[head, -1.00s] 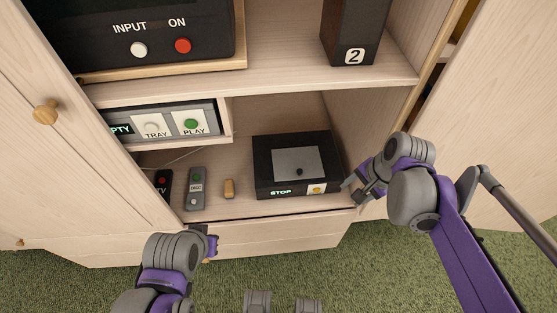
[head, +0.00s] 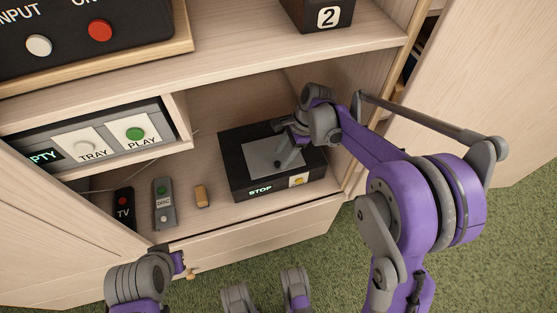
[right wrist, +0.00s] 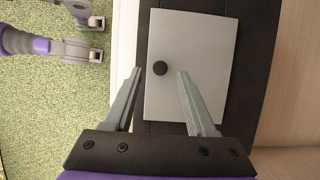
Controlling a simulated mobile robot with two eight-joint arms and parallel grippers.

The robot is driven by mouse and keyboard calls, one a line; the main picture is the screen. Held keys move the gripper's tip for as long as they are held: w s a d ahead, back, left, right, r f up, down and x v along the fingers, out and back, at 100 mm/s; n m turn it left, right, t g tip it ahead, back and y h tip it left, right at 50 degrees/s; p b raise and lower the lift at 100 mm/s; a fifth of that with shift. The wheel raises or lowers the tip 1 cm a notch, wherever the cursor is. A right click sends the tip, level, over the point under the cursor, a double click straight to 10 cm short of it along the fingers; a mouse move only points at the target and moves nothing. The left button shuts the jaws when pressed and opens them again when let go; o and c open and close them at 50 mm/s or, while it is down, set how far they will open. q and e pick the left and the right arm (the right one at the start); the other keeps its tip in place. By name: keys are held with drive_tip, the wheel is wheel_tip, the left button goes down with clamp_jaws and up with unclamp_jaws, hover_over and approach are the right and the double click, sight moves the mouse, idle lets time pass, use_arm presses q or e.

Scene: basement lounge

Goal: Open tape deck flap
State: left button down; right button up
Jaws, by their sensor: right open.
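The tape deck (head: 240,181) is a black box on the lower shelf, with a lit STOP label and a yellow button on its front. My right gripper (head: 282,153) is over the flap.
Two remotes, TV (head: 123,205) and DISC (head: 164,200), and a small wooden block (head: 201,195) lie left of the deck. A unit with TRAY and PLAY buttons (head: 113,137) sits above them. The cabinet's side wall and upper shelf (head: 300,62) bound the space.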

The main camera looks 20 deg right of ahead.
sight(278, 163)
drive_tip(key=shift+x, duration=1.6)
drive_tip(key=shift+c, duration=0.2)
clamp_jaws()
